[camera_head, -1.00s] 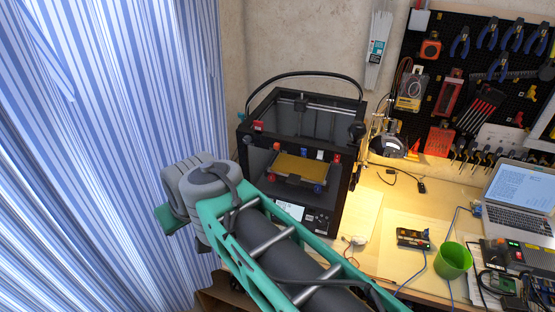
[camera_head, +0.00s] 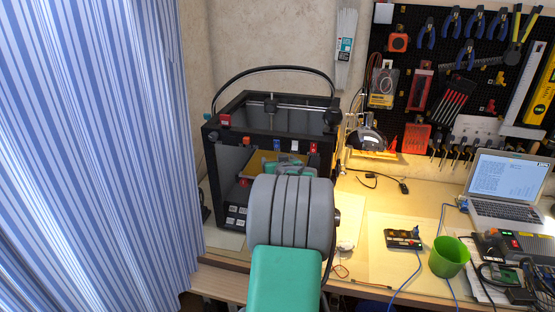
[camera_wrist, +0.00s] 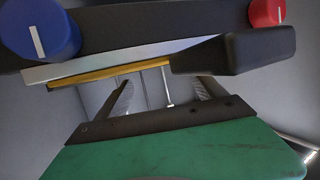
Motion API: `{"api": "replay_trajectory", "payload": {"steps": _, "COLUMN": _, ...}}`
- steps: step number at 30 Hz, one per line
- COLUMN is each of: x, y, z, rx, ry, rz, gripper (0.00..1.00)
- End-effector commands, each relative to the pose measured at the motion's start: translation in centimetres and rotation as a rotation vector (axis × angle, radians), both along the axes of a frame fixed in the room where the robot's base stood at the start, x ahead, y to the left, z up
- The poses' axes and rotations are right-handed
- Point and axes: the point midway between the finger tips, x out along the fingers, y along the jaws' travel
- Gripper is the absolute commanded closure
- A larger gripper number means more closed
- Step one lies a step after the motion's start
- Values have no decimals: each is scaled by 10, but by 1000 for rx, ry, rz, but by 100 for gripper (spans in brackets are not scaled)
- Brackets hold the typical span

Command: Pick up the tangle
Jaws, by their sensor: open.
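I cannot make out a tangle in either view; my arm covers part of the printer and its bed. My gripper (camera_head: 285,166) is inside the front of the black 3D printer, at the gold bed (camera_head: 257,163).
The printer frame (camera_head: 212,135) surrounds my gripper closely. A green cup (camera_head: 449,258), laptop (camera_head: 512,180) and wired board (camera_head: 404,240) stand on the bench to the right. A striped curtain (camera_head: 90,150) hangs left.

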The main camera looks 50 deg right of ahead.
Motion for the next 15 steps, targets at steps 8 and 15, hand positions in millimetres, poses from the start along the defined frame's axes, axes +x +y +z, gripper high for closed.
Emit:
{"api": "replay_trajectory", "payload": {"steps": 8, "x": 10, "y": -10, "z": -5, "rx": 0, "ry": 0, "rz": -1, "gripper": 20}}
{"api": "replay_trajectory", "payload": {"steps": 15, "x": 10, "y": -10, "z": -5, "rx": 0, "ry": 0, "rz": -1, "gripper": 34}}
